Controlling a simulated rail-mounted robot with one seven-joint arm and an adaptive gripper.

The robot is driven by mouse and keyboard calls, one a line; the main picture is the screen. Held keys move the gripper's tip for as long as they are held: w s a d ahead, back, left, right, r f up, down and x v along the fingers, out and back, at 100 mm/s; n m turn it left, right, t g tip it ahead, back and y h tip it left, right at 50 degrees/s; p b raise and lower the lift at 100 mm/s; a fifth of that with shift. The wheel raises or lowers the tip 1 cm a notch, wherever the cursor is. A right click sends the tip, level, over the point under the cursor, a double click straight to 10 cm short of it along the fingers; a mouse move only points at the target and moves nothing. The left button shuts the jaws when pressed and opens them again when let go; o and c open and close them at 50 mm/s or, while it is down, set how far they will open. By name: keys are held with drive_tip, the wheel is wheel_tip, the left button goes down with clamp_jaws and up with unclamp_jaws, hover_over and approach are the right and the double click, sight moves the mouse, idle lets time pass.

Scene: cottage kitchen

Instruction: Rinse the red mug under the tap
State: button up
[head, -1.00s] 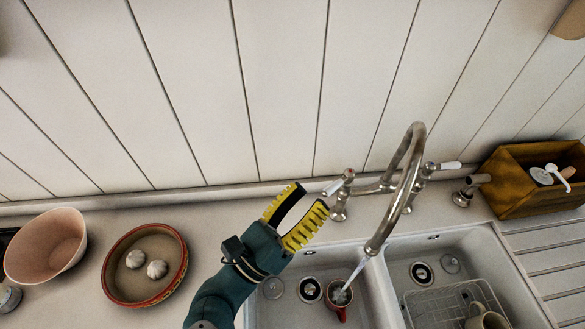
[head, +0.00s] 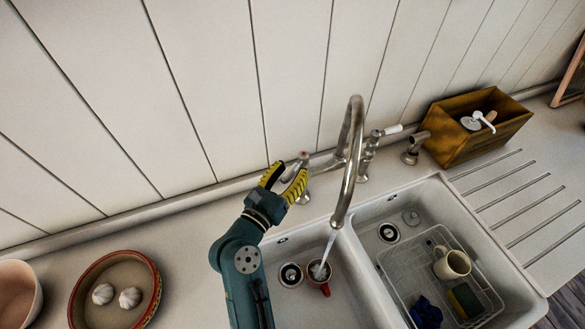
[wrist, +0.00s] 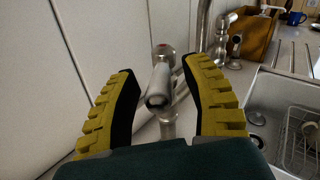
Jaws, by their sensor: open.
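The red mug (head: 326,289) stands in the left sink basin (head: 348,303), below the spout of the curved metal tap (head: 348,170). A stream of water (head: 328,246) runs from the spout into the mug. My gripper (head: 285,178), with yellow ridged fingers, is open at the tap's left handle (head: 304,157). In the wrist view, the pale handle lever (wrist: 160,88) points toward me between the two open fingers (wrist: 162,97), with visible gaps on both sides. In the head view, the fingers partly hide the lever.
The right basin holds a wire rack (head: 398,266) with a cream mug (head: 452,264), a sponge (head: 465,299) and a blue cloth (head: 426,313). A wooden box (head: 470,140) stands behind the drainboard. A bowl with garlic (head: 152,290) and a pink bowl (head: 18,292) are at left.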

drive_tip(key=shift+w+d, duration=0.3)
drive_tip(key=shift+w, duration=0.2)
